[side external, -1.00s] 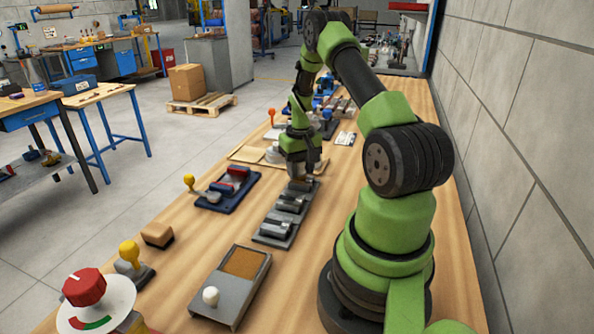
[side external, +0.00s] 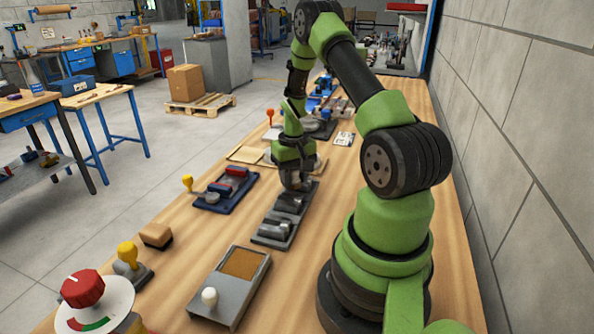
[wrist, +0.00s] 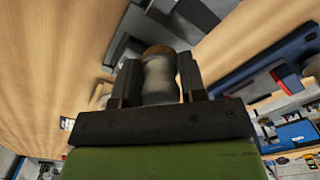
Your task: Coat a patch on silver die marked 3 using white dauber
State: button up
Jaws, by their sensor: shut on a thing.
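My gripper (side external: 297,184) is low over the far end of a dark rack (side external: 262,241) that holds several silver blocks (side external: 274,227). In the wrist view, its two dark jaws (wrist: 158,78) are shut on a pale, waisted handle with a brown end (wrist: 157,82), which looks like the white dauber. The dauber is hardly visible in the side view. No number is legible on the silver dies, so I cannot tell which is marked 3. I cannot tell whether the dauber touches a die.
A blue tray (side external: 212,207) with red pieces is left of the rack. A grey tray (side external: 205,312) with a brown pad and white knob lies in front. A brown block (side external: 156,235), yellow-knobbed stamp (side external: 128,256) and red dial (side external: 83,289) are at the front left.

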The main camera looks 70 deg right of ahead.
jog(key=shift+d+r, duration=0.1)
jog(key=shift+r, duration=3.95)
jog(key=w+a+r+n, duration=0.2)
jog(key=a+n, duration=0.1)
jog(key=a, duration=0.5)
jog(key=w+a+r+n, duration=0.1)
jog(key=a+r+n, duration=0.1)
jog(key=a, duration=0.6)
jog(key=w+a+r+n, duration=0.2)
jog(key=a+n, duration=0.2)
jog(key=a, duration=0.5)
jog(key=shift+w+r, duration=0.25)
jog(key=shift+w, duration=0.05)
